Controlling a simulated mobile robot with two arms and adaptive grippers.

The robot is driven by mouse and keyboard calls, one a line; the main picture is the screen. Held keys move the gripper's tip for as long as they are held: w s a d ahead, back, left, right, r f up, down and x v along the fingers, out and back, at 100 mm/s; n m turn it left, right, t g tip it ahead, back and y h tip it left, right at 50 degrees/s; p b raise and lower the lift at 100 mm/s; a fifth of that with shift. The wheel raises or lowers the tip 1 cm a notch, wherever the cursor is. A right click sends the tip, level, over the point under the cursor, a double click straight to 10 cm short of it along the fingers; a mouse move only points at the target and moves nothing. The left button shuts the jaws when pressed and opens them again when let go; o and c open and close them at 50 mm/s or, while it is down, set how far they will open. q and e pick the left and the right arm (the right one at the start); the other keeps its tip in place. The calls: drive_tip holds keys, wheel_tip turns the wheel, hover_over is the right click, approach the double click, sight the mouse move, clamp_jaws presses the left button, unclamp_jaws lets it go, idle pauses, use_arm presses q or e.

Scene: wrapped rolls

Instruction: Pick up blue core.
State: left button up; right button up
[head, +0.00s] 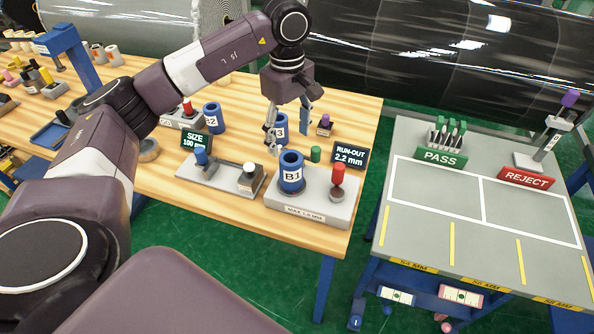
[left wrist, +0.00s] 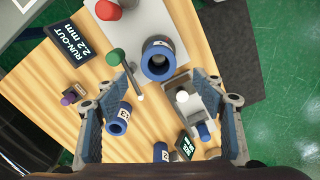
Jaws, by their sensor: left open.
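The blue core marked B1 (head: 291,178) stands upright on the grey run-out gauge base (head: 325,212). In the left wrist view this core (left wrist: 158,60) shows end-on, ahead of and between my fingertips. Blue core B2 (head: 212,120) stands farther back on the left. A third blue core (head: 281,128) stands behind my gripper, partly hidden by it. My left gripper (head: 288,128) points down above and behind B1. Its fingers (left wrist: 163,78) are spread and empty, apart from the cores. My right gripper is not in view.
A red-topped post (head: 338,178) stands beside B1. A green cylinder (head: 315,154) and the RUN-OUT display (head: 348,157) are behind it. The size gauge (head: 220,178) lies left. The grey PASS and REJECT table (head: 455,235) stands right, across a gap.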

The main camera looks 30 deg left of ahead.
use_arm(q)
drive_tip(key=b, duration=0.5)
hover_over(290, 161)
drive_tip(key=s+d, duration=0.1)
drive_tip(key=f, duration=0.5)
drive_tip(key=shift+s+f, duration=0.2)
drive_tip(key=shift+f, duration=0.15)
drive_tip(key=shift+f+p, duration=0.4)
drive_tip(key=shift+f, duration=0.2)
drive_tip(key=shift+s+f+p, duration=0.1)
drive_tip(key=shift+f+p, duration=0.3)
drive_tip(key=shift+f, duration=0.4)
wheel_tip(290, 161, down, 4)
drive_tip(key=shift+d+r+p, duration=0.15)
drive_tip(key=shift+p, duration=0.7)
drive_tip(key=shift+f, duration=0.5)
drive_tip(key=c, duration=1.3)
drive_tip(key=shift+c, duration=0.3)
drive_tip(key=shift+r, duration=0.15)
